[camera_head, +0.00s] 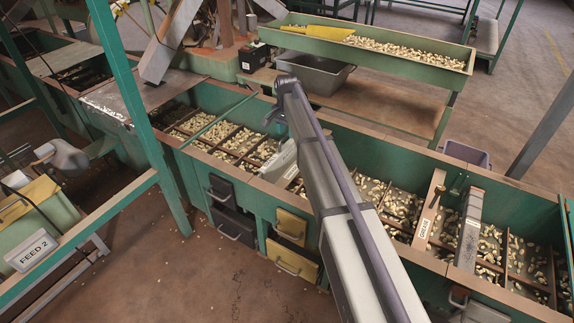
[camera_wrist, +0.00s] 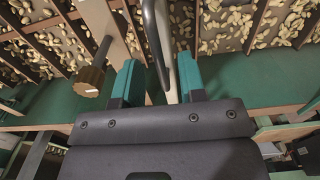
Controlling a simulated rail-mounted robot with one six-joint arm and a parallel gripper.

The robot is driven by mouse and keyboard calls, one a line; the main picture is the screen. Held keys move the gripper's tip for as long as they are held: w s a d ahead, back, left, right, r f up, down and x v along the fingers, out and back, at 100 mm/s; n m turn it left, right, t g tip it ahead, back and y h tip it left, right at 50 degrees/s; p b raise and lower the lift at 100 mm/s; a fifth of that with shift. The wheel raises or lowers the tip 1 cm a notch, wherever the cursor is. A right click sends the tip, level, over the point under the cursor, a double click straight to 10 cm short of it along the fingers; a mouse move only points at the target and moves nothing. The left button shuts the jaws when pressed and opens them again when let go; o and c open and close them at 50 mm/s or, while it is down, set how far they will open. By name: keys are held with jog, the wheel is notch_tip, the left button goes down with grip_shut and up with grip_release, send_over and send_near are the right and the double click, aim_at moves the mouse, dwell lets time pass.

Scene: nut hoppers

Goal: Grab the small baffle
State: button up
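My gripper (camera_head: 279,118) is above the long green nut hopper, near its middle. In the wrist view, its two teal fingers (camera_wrist: 157,82) are apart. A narrow dark and light-grey piece (camera_wrist: 163,45) runs between them in that picture; I see no clear contact with either finger. A light-grey plate (camera_head: 283,160) stands in the hopper just below my gripper and is likely the small baffle; my arm partly hides that area. A larger grey metal baffle (camera_head: 468,230) stands among the nuts farther right.
A wooden divider with a label (camera_head: 428,212) stands left of the larger baffle. A round wooden knob on a rod (camera_wrist: 90,80) is left of my fingers. Black and yellow drawers (camera_head: 290,226) are in the hopper front. A nut trough (camera_head: 390,52) and grey tub (camera_head: 314,72) are behind.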

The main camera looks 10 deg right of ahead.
aim_at(287, 154)
notch_tip(287, 154, down, 3)
jog(key=shift+r+b, duration=0.15)
jog(key=shift+b, duration=0.35)
jog(key=shift+r, duration=0.25)
grip_shut()
dwell(0.7)
